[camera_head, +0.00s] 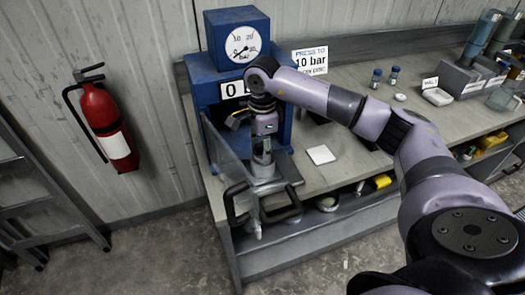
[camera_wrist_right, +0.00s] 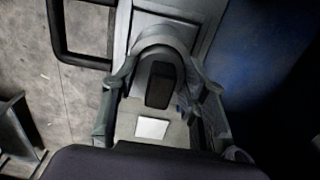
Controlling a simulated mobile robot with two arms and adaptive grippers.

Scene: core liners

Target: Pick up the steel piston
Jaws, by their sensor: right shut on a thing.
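My right gripper (camera_head: 263,142) points down in front of the blue press (camera_head: 238,42), over the press's grey base. It is shut on a grey metal cylinder, which I take to be the steel piston (camera_head: 262,158). In the right wrist view, the gripper's two fingers (camera_wrist_right: 160,104) stand on either side of a grey rounded part (camera_wrist_right: 160,38) with a dark block in its middle. The fingers and shadow hide much of the held part, and I cannot tell whether it touches what is below. My left gripper is not in view.
A clear guard panel (camera_head: 225,150) stands just left of the gripper, with black loop handles (camera_head: 281,208) in front. A white square (camera_head: 321,155) lies on the bench to the right. Small bottles (camera_head: 376,78) stand farther back. A fire extinguisher (camera_head: 103,120) hangs on the left wall.

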